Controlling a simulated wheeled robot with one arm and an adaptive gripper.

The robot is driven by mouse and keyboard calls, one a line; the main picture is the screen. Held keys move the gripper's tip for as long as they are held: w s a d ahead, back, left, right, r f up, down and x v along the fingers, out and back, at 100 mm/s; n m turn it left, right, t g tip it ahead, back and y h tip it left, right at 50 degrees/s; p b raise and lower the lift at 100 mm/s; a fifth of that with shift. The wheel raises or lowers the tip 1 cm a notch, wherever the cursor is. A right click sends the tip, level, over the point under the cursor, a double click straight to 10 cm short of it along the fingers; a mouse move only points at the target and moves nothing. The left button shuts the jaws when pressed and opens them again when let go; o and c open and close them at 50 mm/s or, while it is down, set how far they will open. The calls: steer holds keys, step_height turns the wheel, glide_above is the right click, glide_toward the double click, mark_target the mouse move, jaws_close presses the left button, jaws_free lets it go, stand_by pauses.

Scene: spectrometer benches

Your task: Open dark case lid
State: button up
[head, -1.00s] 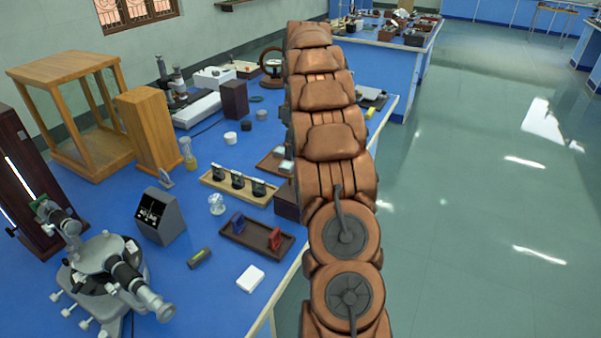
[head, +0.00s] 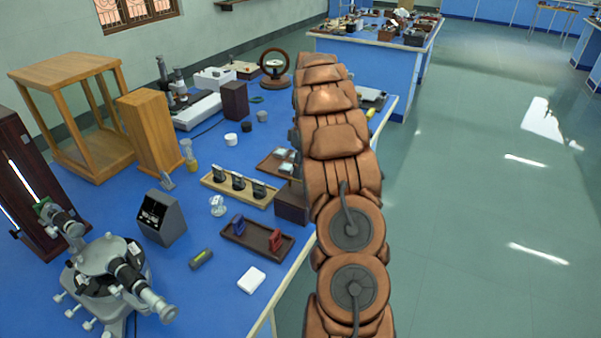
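A dark brown box (head: 291,205) sits near the right edge of the blue bench, partly behind my arm; its top looks closed. Another dark box (head: 235,100) stands upright farther back, next to a white instrument. I cannot tell which of them is the dark case, and no open lid shows. My brown arm reaches up the middle of the picture along the bench edge. My gripper is not visible at the arm's far end.
On the blue bench (head: 120,215) stand a spectrometer (head: 105,270), a grey meter (head: 160,217), a tray with red and blue pieces (head: 256,240), a tray of black-topped pieces (head: 238,188), a wooden block (head: 150,130) and a wooden frame (head: 65,70). Open floor (head: 470,230) lies right.

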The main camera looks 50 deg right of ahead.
steer(key=shift+a+f, duration=0.2)
steer(key=shift+f, duration=0.8)
jaws_close()
